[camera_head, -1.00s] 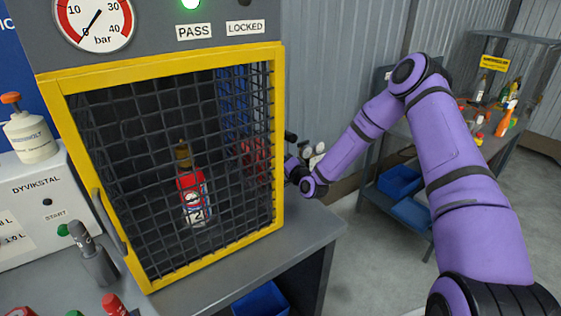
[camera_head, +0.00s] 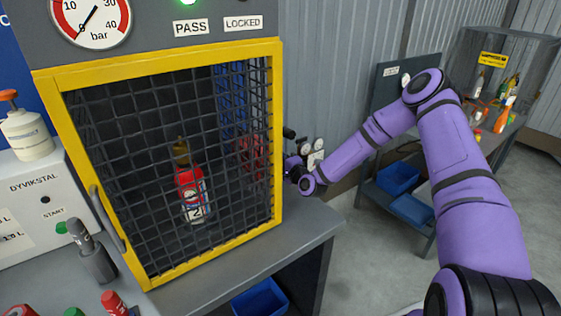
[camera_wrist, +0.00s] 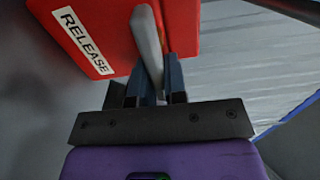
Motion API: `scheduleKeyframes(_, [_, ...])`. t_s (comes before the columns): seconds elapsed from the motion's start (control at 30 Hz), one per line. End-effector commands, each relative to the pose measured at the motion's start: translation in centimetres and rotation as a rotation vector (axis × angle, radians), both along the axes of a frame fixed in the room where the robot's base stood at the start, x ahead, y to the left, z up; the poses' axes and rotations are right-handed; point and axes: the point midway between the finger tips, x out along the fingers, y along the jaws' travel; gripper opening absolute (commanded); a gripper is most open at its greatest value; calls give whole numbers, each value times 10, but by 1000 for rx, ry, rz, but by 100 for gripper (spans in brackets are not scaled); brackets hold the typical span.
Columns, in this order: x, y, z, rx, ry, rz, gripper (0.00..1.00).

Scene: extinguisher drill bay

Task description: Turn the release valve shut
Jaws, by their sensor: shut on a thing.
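The release valve shows in the wrist view as a red block (camera_wrist: 110,30) with a white RELEASE label (camera_wrist: 83,40). Its grey lever (camera_wrist: 148,38) stands in front of the block and runs down between my fingers. My gripper (camera_wrist: 157,78) is shut on this lever. In the head view my gripper (camera_head: 293,168) is at the right side of the yellow-framed cage (camera_head: 278,130), beyond its edge. There the fingers and the lever are too small and too hidden to make out.
A red extinguisher (camera_head: 190,190) stands inside the mesh cage. Above it are a gauge (camera_head: 90,18) reading near 0 and a lit green lamp by PASS. A shelf with blue bins (camera_head: 397,178) stands at the right. Floor between it and the bench looks clear.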

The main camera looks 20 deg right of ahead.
Motion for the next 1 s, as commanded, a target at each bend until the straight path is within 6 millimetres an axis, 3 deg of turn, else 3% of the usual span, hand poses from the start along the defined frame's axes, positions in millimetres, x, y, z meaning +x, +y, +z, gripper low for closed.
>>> scheduleKeyframes(0.23, [-1, 0, -1, 1, 3, 0, 0])
scheduleKeyframes(0.27, [-1, 0, -1, 1, 3, 0, 17])
scheduleKeyframes(0.37, [0, 0, -1, 0, 3, 0, 38])
scheduleKeyframes(0.73, [-6, -2, -1, -1, 2, -1, 38])
scheduleKeyframes(1.0, [-47, -16, -1, 0, 4, -1, 38])
